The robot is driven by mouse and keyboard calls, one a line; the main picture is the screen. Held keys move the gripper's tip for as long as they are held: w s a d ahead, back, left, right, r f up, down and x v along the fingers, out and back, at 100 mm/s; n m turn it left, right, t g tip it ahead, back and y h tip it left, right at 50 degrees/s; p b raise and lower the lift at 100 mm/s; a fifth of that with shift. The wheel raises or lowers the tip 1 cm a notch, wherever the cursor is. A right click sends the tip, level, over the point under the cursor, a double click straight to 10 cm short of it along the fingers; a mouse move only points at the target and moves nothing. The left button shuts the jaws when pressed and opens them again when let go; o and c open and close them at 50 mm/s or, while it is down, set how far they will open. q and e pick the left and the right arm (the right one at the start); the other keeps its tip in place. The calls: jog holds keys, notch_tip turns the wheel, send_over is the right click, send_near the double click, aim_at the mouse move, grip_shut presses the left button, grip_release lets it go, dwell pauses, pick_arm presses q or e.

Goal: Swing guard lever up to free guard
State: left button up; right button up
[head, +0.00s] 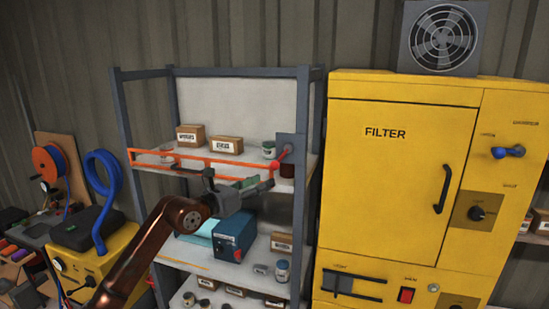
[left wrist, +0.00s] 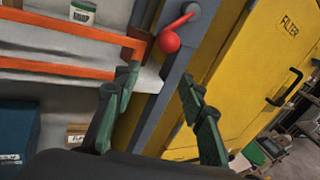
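The guard is an orange rail frame (head: 220,165) across the front of the upper shelf; part of it shows in the left wrist view (left wrist: 70,68). The red guard lever (head: 283,157) sits on a grey plate at the right post, slanting down and left to its end. In the left wrist view its arm and round knob (left wrist: 169,43) are clear. My left gripper (head: 268,183) is just below the lever, in front of the shelf. In the left wrist view its green fingers (left wrist: 160,82) are apart and empty, with the knob beyond their tips, apparently not touched. My right gripper is out of view.
A grey shelf rack (head: 120,120) holds boxes, jars and a blue machine (head: 233,236) below my gripper. A yellow filter cabinet (head: 390,190) stands close to the right of the post. A yellow unit with a blue hose (head: 103,185) is at left.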

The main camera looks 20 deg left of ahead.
aim_at(272, 165)
pick_arm(q)
jog(key=shift+m+t+y, duration=0.3)
jog(key=shift+m, duration=0.1)
jog(key=w+r+p, duration=0.1)
jog(key=w+d+r+p, duration=0.1)
jog(key=w, duration=0.1)
jog(key=w+d+r+p, duration=0.1)
jog(key=w+r, duration=0.1)
jog(key=shift+d, duration=0.25)
jog(key=shift+w+d+f, duration=0.15)
jog(key=shift+w+d, duration=0.05)
jog(key=shift+w, duration=0.45)
jog(key=shift+c, duration=0.2)
jog(key=c, duration=0.3)
grip_shut()
